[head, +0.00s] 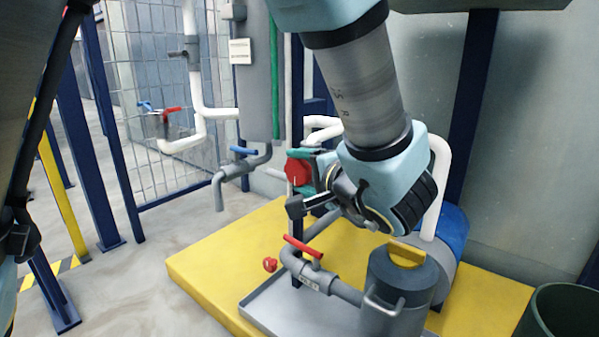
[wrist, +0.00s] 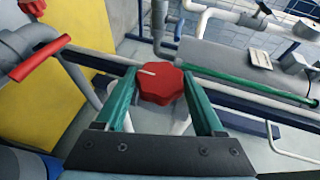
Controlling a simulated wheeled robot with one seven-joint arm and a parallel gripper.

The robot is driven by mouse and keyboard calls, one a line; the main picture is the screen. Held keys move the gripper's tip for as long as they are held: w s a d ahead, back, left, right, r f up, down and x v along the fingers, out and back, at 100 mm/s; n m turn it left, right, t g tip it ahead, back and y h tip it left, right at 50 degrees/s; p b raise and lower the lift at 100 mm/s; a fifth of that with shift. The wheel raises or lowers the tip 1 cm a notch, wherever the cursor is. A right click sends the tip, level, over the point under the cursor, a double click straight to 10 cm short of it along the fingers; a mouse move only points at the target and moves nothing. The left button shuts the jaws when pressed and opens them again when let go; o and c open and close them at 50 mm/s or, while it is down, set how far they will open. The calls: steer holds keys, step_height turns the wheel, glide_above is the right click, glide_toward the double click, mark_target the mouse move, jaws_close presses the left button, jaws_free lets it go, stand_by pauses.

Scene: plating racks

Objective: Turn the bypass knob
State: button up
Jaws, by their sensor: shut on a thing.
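The bypass knob (head: 297,170) is a red, lobed knob at the middle of the head view, in front of a dark blue post. In the wrist view the knob (wrist: 160,84) sits between the two green fingers, with a white pointer line on its face toward the upper left. My gripper (head: 303,168) is at the knob, its fingers on opposite sides of it. In the wrist view my gripper (wrist: 163,90) is shut on the knob. Part of the knob's right side is hidden by the gripper in the head view.
A red-handled valve (head: 303,247) on a grey pipe stands below the gripper, with a small red knob (head: 270,265) beside it. A blue-handled tap (head: 242,152) is to the left. A grey canister (head: 400,285) stands on the yellow platform (head: 215,260). Open floor lies at left.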

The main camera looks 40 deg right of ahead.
steer(key=shift+d+f+m+t, duration=0.1)
steer(key=shift+m+t, duration=0.3)
steer(key=shift+t, duration=0.6)
steer(key=o, duration=1.4)
steer(key=shift+c, duration=0.2)
steer(key=shift+s, duration=0.1)
steer(key=s+a+p, duration=0.1)
steer(key=s+p, duration=0.4)
steer(key=s, duration=0.5)
steer(key=shift+s+a+r, duration=0.2)
steer(key=shift+s+a, duration=0.05)
steer(key=shift+a, duration=0.05)
